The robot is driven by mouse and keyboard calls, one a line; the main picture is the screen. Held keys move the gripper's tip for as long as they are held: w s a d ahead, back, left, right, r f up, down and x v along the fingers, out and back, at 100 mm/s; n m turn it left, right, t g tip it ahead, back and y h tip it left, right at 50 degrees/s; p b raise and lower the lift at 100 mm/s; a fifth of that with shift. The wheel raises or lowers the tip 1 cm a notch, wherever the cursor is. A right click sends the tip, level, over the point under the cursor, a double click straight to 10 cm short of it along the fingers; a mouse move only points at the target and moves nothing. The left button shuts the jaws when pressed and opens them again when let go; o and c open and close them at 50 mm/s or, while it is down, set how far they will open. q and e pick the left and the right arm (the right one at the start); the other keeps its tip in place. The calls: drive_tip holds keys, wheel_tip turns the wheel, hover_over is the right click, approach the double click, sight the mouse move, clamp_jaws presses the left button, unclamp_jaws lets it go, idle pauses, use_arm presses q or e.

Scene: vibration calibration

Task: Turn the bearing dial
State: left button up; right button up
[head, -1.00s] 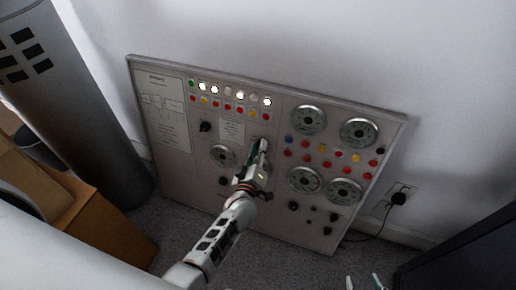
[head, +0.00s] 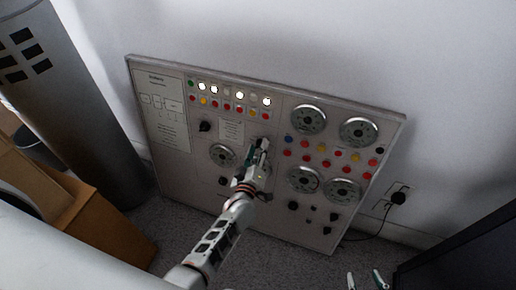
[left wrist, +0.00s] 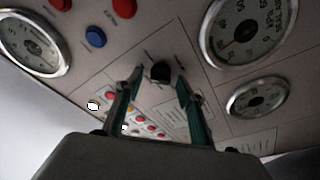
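The grey control panel (head: 262,210) leans against the wall. My left gripper (head: 262,145) is in front of its middle and covers part of it in the head view. In the left wrist view, a black knob (left wrist: 160,72) on the panel lies between the fingertips of my left gripper (left wrist: 160,80). The fingers stand apart, one on each side of the knob, with gaps visible. I cannot read a label naming the bearing dial. My right gripper (head: 366,280) shows only its fingertips at the bottom edge, apart and empty.
Round gauges (head: 308,119), coloured buttons (head: 325,163) and another black knob (head: 205,126) crowd the panel. A grey cylinder (head: 75,110) and cardboard boxes (head: 100,228) stand left. A plugged-in cable (head: 398,197) and a dark object (head: 465,250) are at right.

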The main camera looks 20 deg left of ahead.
use_arm(q)
drive_tip(key=s, duration=0.7)
drive_tip(key=shift+d+r, duration=0.2)
drive_tip(key=shift+d, duration=0.2)
use_arm(e)
drive_tip(key=shift+s+f, duration=0.15)
use_arm(q)
drive_tip(key=s+a+r+m+g+h+p, duration=0.1)
drive_tip(key=s+m+g+h+p, duration=0.3)
drive_tip(key=s+m, duration=1)
drive_tip(key=s+r+g+p, duration=0.1)
drive_tip(key=s+g+p, duration=0.1)
drive_tip(key=s, duration=0.9)
drive_tip(key=shift+s+a+g+p, duration=0.25)
drive_tip(key=shift+s+g+p, duration=0.15)
drive_tip(key=shift+p, duration=0.35)
use_arm(e)
drive_tip(key=shift+m, duration=0.3)
drive_tip(key=r, duration=0.1)
drive_tip(key=a+r, duration=0.1)
drive_tip(key=r, duration=0.3)
drive_tip(key=shift+s+a, duration=0.2)
drive_tip(key=shift+s, duration=0.2)
drive_tip(key=shift+w+r, duration=0.25)
drive_tip(key=shift+r, duration=0.05)
drive_tip(key=shift+s+f, duration=0.1)
drive_tip(key=shift+f, duration=0.15)
drive_tip(key=shift+r, duration=0.2)
